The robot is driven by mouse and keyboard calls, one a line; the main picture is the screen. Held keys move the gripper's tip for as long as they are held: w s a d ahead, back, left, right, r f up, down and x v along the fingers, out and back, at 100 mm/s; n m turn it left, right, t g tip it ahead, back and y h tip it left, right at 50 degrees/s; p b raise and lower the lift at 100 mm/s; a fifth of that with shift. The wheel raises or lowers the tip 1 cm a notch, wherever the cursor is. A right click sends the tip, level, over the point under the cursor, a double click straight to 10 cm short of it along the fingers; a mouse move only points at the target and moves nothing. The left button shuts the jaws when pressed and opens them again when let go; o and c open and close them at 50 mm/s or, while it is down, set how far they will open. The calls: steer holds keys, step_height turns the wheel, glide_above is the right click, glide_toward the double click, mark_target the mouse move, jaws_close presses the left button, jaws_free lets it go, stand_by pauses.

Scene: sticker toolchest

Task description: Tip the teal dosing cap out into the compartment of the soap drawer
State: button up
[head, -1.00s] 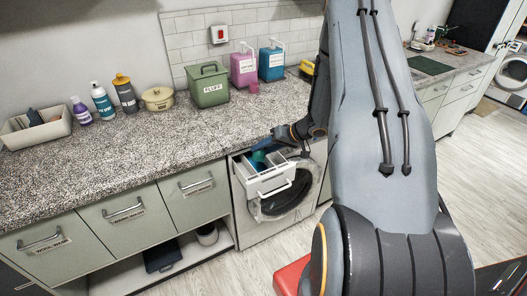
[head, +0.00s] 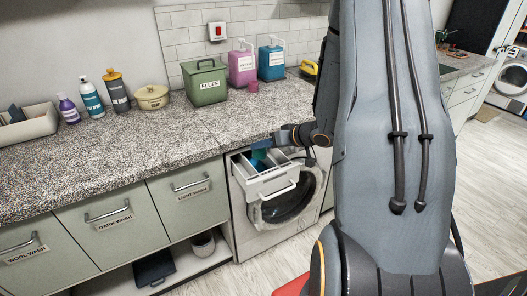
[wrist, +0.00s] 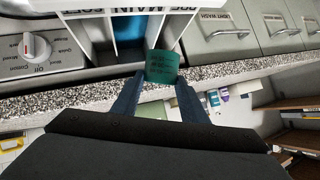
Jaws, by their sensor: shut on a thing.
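The teal dosing cap (wrist: 161,67) is between the two blue fingertips of my gripper (wrist: 160,92) in the wrist view, its marked side facing the camera. My gripper (head: 260,152) is shut on it above the open soap drawer (head: 268,187). The cap also shows small in the head view (head: 257,160). The drawer shows in the wrist view (wrist: 106,32), with walled compartments, one with a blue floor (wrist: 128,30), and a label strip at the top edge. The cap hides part of the compartments. I cannot see its contents or clearly tell its tilt.
The drawer juts from a washing machine (head: 290,211) under a granite counter (head: 130,142). Closed labelled drawers (head: 193,192) stand to its left. A green FLUFF box (head: 205,83), a pink dispenser (head: 242,64) and a blue dispenser (head: 271,62) stand at the back.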

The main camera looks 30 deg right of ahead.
steer(key=shift+s+a+f+n+t+h+b, duration=0.1)
steer(key=shift+n+t+h+b, duration=0.45)
steer(key=shift+b, duration=1.25)
steer(key=shift+s+a+n+t+h+b, duration=0.1)
steer(key=shift+n+t+h+b, duration=0.15)
steer(key=shift+n+t+b, duration=1.05)
steer(key=shift+m+g+b, duration=0.25)
steer(key=shift+m+b, duration=0.3)
steer(key=shift+b, duration=0.3)
steer(key=shift+s, duration=0.1)
